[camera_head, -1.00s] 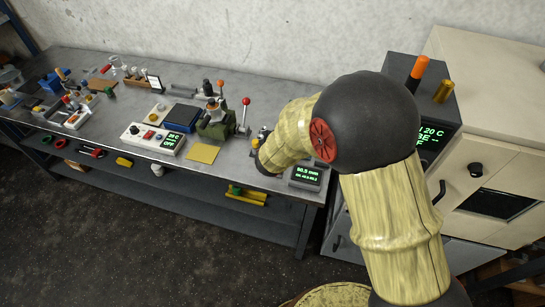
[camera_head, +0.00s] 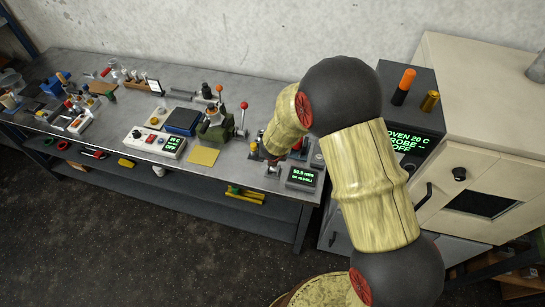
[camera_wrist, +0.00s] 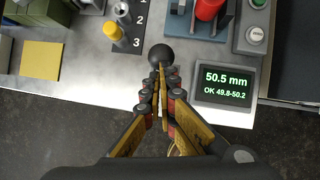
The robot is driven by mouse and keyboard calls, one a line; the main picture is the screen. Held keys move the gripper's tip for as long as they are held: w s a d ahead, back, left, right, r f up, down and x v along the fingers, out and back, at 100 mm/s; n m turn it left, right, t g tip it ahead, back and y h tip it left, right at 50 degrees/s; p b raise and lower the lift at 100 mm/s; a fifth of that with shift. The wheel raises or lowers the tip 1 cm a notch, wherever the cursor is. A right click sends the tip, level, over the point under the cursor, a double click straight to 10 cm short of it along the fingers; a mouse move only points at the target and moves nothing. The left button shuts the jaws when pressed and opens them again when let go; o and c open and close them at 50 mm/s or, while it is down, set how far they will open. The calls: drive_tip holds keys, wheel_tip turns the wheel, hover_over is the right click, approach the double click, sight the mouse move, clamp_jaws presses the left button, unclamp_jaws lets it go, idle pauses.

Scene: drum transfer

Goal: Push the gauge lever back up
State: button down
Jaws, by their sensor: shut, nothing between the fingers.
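The gauge display (camera_head: 301,177) stands at the right end of the bench; in the wrist view its screen (camera_wrist: 224,85) reads 50.5 mm, OK 49.8-50.2. A black ball knob (camera_wrist: 161,55), which looks like the gauge lever's end, is just beyond my fingertips near the bench's front edge. My gripper (camera_wrist: 160,72) is shut, with its tips at or very near the knob; I cannot tell whether they touch. The lever's shaft is hidden. In the head view my arm covers much of the gauge, and my gripper (camera_head: 272,162) is small and partly hidden.
A yellow-topped piece (camera_wrist: 112,31) stands left of the knob near numbered marks. A yellow sheet (camera_wrist: 42,57) lies farther left. The oven (camera_head: 470,190) stands right of the bench.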

drive_tip(key=shift+w+d+r+p, duration=0.1)
drive_tip(key=shift+w+d+p, duration=0.15)
drive_tip(key=shift+w, duration=0.3)
drive_tip(key=shift+w+d+p, duration=0.1)
drive_tip(key=shift+w+p, duration=0.25)
drive_tip(key=shift+w, duration=0.15)
drive_tip(key=shift+w+d+r+p, duration=0.1)
drive_tip(key=shift+w+d+p, duration=0.15)
drive_tip(key=shift+w, duration=0.3)
drive_tip(key=shift+s+a+r+p, duration=0.15)
drive_tip(key=shift+s+r+p, duration=0.05)
drive_tip(key=shift+p, duration=0.15)
drive_tip(key=w+p+v, duration=0.1)
drive_tip(key=p+v, duration=0.4)
drive_tip(key=v, duration=0.7)
drive_tip(key=shift+w+d+r+p, duration=0.15)
drive_tip(key=shift+d+r+p, duration=0.15)
drive_tip(key=shift+d+r, duration=0.25)
